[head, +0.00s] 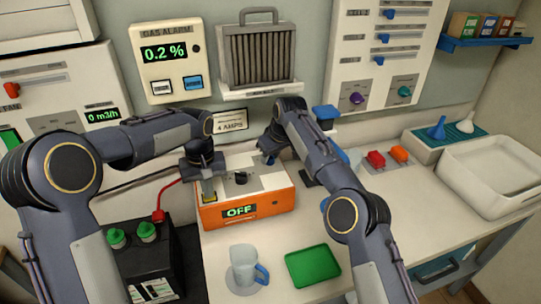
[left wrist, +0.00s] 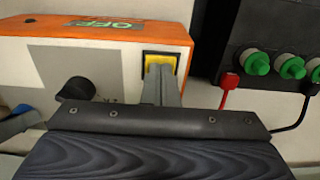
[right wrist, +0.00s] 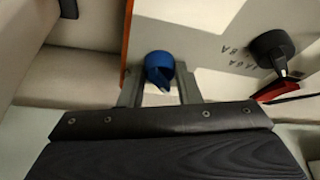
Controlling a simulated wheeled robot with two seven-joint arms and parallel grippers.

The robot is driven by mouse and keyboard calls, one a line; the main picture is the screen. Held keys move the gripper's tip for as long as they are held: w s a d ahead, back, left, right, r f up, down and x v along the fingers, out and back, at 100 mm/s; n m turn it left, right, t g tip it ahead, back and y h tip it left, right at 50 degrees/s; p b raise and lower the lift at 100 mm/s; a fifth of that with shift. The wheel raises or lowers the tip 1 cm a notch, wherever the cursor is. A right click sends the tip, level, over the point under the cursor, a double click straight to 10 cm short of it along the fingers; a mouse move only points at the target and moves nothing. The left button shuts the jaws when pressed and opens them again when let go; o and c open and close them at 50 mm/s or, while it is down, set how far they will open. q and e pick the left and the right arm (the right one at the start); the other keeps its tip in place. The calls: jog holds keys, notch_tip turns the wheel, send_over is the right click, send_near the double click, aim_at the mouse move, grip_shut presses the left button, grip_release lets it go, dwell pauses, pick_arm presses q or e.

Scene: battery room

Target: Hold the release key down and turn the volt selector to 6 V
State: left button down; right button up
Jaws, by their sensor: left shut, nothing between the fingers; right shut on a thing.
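The orange charger (head: 285,200) stands on the bench and its display (head: 240,211) reads OFF. I cannot tell how far the key is pressed. The blue volt selector knob (right wrist: 160,68) is between the fingers of my right gripper (right wrist: 160,85), which is shut on it. Its volt marks are hidden or unreadable. A black knob (right wrist: 268,48) with amp markings is beside it.
A black battery (head: 145,255) with green caps (head: 146,231) and a red lead (head: 160,214) stands left of the charger. A clear jug (head: 243,265) and green tray (head: 313,266) are in front. Red and orange items (head: 376,159) lie to the right.

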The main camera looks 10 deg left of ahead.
jog(key=shift+n, duration=0.3)
